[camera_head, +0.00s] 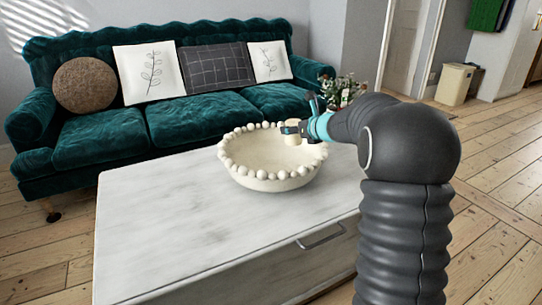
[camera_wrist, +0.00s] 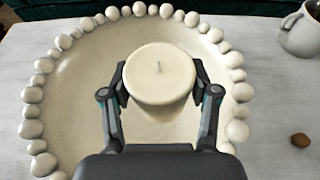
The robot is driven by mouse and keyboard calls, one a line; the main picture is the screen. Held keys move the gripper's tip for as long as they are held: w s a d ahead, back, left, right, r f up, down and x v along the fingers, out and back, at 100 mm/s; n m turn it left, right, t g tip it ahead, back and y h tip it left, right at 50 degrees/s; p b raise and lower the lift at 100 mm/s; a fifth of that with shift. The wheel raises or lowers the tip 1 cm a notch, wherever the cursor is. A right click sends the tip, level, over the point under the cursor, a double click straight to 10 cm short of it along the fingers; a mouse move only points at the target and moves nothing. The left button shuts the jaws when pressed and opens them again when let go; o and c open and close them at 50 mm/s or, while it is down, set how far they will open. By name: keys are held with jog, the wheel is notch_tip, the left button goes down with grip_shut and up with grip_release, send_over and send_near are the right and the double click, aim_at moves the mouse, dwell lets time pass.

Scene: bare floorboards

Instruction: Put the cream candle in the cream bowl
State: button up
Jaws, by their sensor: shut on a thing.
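The cream candle (camera_wrist: 160,76) is a short cylinder with a dark wick, seen from above in the wrist view. My gripper (camera_wrist: 160,92) is shut on it, with a finger on each side. The cream bowl (camera_wrist: 75,92) is wide and round, with a rim of beads, and lies below the candle in the wrist view. In the head view, my gripper (camera_head: 292,130) holds the candle (camera_head: 292,139) over the right part of the bowl (camera_head: 268,182). I cannot tell whether the candle's base touches the bowl's inside.
The bowl stands on a pale marble-topped table (camera_head: 165,215) with a drawer handle (camera_head: 320,238). A cream pot (camera_wrist: 302,32) and a small brown nut-like object (camera_wrist: 300,140) lie right of the bowl. A green sofa (camera_head: 100,130) stands behind. The table's left side is clear.

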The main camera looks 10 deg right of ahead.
jog(key=w+a+f+b, duration=0.2)
jog(key=w+a+f, duration=0.1)
jog(key=a+f, duration=0.3)
jog(key=shift+a+f, duration=0.2)
jog(key=shift+f, duration=0.8)
jog(key=shift+w+f+b, duration=0.1)
jog(key=shift+b, duration=0.25)
jog(key=shift+f+b, duration=0.35)
jog(key=shift+f, duration=0.2)
jog(key=o, duration=1.3)
